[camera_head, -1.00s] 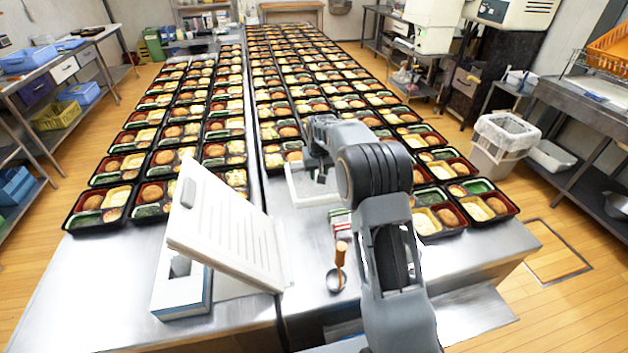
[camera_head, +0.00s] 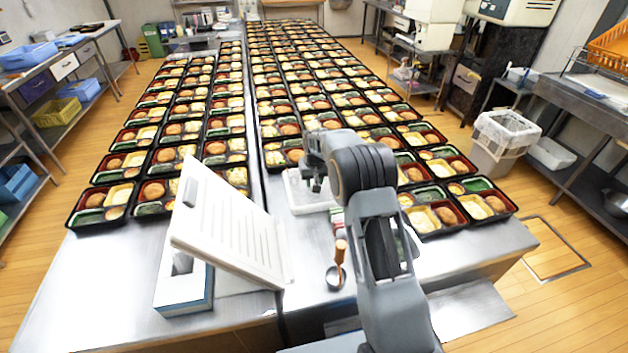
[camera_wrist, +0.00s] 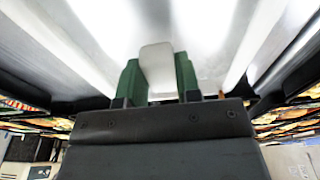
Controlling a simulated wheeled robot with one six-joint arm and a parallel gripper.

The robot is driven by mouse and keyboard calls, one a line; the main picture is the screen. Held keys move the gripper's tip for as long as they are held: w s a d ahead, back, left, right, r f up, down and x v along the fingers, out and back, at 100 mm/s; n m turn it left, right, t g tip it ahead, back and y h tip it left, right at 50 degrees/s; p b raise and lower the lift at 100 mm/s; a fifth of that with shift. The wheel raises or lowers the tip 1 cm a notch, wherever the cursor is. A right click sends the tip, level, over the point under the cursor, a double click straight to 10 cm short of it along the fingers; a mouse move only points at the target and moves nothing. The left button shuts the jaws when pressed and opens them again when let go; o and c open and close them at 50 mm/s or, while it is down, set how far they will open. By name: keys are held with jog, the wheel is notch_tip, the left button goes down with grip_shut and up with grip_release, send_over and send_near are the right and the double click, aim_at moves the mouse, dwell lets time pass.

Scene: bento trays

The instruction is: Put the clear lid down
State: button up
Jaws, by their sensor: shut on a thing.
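My gripper (camera_head: 315,185) is at the near end of the rows of bento trays, above the steel table. In the wrist view its two green fingers (camera_wrist: 158,65) are closed on a pale, rounded piece, which I take to be part of the clear lid (camera_wrist: 157,75). In the head view a whitish, see-through square, seemingly the clear lid (camera_head: 308,208), shows around and below the fingertips. I cannot tell whether it touches the table or a tray. My arm hides part of the area to the right.
Filled bento trays (camera_head: 92,220) cover most of the table. A ladle (camera_head: 339,265) is nearer me. Bare steel (camera_head: 95,290) is free at the front left.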

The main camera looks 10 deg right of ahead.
jog(key=o, duration=0.8)
jog(key=r, duration=0.4)
jog(key=s+r, duration=0.1)
jog(key=r, duration=0.7)
jog(key=shift+s+r+b, duration=0.1)
jog(key=shift+s+b, duration=0.25)
jog(key=shift+s, duration=0.05)
jog(key=shift+s, duration=0.1)
